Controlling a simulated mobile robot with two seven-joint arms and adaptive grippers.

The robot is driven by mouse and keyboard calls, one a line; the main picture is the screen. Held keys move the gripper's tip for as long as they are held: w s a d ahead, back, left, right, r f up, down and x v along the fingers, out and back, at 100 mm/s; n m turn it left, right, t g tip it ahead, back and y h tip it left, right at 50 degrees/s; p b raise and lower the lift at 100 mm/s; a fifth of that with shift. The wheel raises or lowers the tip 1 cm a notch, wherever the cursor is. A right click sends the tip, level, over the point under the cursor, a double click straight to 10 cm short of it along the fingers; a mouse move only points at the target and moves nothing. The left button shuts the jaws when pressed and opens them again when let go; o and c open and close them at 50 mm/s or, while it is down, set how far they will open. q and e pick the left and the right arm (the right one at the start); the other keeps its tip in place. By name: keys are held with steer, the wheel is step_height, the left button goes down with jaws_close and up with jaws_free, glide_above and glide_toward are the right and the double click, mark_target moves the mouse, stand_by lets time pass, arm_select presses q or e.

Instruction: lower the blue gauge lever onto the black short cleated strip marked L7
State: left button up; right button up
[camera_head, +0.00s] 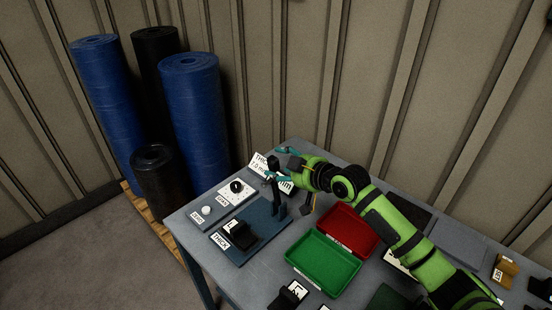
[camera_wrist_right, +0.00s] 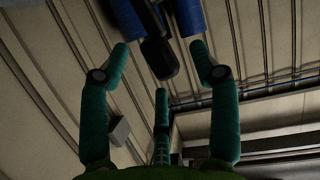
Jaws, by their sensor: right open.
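The blue gauge (camera_head: 262,238) sits at the left end of the table. Its lever (camera_head: 278,195) stands raised, with a dark grip at the top. A black cleated strip (camera_head: 240,236) with a white label lies on the gauge base, below the lever; its mark is too small to read. My left gripper is out of view.
A green tray (camera_head: 322,265) and a red tray (camera_head: 345,230) lie right of the gauge. Another labelled black strip (camera_head: 287,298) lies at the front edge. Blue rolls (camera_head: 190,105) stand beyond the table.

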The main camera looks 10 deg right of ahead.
mark_target(279, 164)
steer(key=x, duration=0.2)
steer(key=shift+w+d+f, duration=0.1)
steer(key=shift+w+f, duration=0.1)
steer(key=shift+w, duration=0.15)
steer(key=shift+w+f, duration=0.15)
steer(key=shift+w, duration=0.1)
jaws_close()
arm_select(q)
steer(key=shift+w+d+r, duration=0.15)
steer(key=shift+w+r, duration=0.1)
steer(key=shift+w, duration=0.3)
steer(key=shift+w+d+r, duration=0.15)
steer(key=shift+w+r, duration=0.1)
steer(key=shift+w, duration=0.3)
